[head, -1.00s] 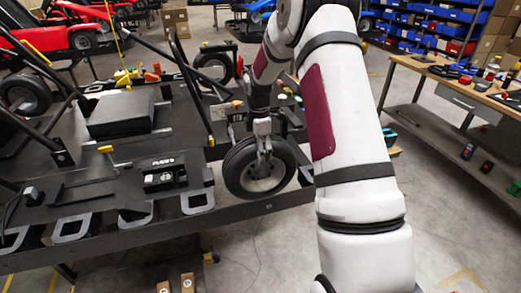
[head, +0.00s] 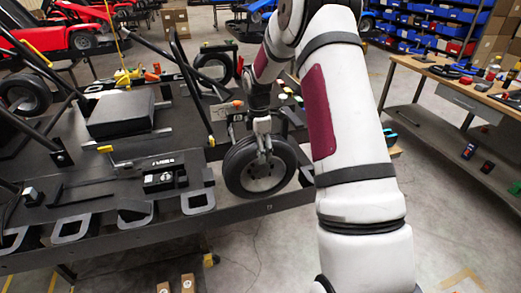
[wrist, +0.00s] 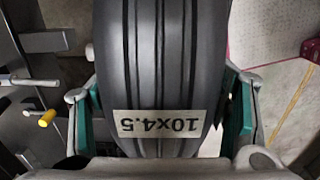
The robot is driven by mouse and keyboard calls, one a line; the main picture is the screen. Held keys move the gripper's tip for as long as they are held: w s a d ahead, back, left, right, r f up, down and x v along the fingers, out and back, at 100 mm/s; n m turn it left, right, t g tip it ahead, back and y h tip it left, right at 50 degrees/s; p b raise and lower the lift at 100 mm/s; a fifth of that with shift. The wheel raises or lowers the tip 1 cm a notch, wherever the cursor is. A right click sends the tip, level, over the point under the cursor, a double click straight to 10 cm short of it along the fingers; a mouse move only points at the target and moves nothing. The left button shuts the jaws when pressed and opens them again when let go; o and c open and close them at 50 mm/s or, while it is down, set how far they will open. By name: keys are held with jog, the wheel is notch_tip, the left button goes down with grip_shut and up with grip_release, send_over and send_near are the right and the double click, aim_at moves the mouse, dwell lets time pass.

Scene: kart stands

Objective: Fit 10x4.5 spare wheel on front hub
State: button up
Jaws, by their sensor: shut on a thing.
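The spare wheel (head: 240,181) is a black grooved tyre with a grey rim. It stands upright at the near right edge of the dark stand. My gripper (head: 264,152) is shut on it from above. In the wrist view the tyre (wrist: 145,60) fills the middle between my two green-padded fingers (wrist: 165,112). A label (wrist: 160,123) on its tread reads 10x4.5, upside down. I cannot make out the front hub; the wheel and my arm cover that area. I cannot tell whether the wheel touches the stand.
The dark stand (head: 110,228) carries a black box (head: 165,182), a black pad (head: 120,112) and a yellow-tipped peg (head: 105,149). Another wheel (head: 213,68) stands behind. A wooden workbench (head: 450,82) with tools is at right.

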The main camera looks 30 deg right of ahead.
jog(key=shift+w+d+r+b, duration=0.1)
jog(key=shift+w+d+b, duration=0.1)
jog(key=shift+w+b, duration=0.4)
jog(key=shift+w+d+b, duration=0.2)
jog(key=shift+w+b, duration=0.25)
jog(key=shift+w, duration=0.3)
jog(key=shift+w+d+r+b, duration=0.1)
jog(key=shift+w+d+b, duration=0.1)
jog(key=shift+w+b, duration=0.4)
dwell(1.0)
